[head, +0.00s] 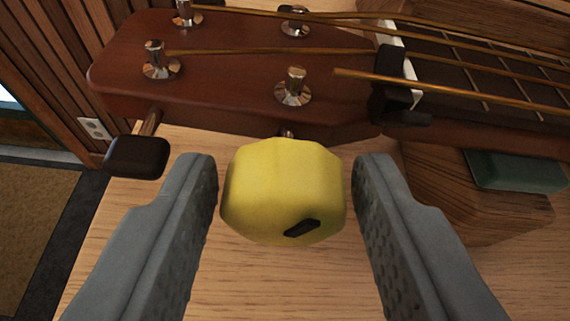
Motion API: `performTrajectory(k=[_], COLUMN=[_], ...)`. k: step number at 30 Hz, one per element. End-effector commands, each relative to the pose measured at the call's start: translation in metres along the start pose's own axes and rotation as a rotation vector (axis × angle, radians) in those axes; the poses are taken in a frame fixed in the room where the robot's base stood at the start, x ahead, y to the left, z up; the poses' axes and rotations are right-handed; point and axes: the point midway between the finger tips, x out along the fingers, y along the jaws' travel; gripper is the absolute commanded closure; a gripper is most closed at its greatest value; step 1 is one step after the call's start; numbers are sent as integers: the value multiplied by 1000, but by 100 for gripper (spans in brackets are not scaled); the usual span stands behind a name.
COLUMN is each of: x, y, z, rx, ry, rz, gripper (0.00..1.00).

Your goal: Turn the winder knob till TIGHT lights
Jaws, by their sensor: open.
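The yellow winder knob (282,190) sits on a short shaft at the near edge of the brown ukulele headstock (225,75). It has a black slot-like mark on its face, slanting up to the right. My gripper (286,190) is open, with one grey finger on each side of the knob. A narrow gap shows between the knob and each finger, smaller on the left. Metal string posts stand on the headstock, with strings running right. No lit TIGHT light shows in this view.
A black tuning peg (138,157) sticks out left of the knob. A black clamp-like piece (394,95) sits at the white nut. A wooden block (480,205) with a green pad (515,170) lies at right. Bare wooden bench top (285,285) shows below the knob.

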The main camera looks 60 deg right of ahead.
Motion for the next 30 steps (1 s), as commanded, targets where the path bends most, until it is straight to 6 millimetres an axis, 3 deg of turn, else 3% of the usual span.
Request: performTrajectory(k=[7, 12, 22, 30], x=[0, 0, 0, 0], y=[0, 0, 0, 2], z=[0, 0, 0, 0], rx=[0, 0, 40, 193], ry=[0, 0, 3, 10], rz=[0, -1, -17, -80], gripper=[59, 89, 89, 89])
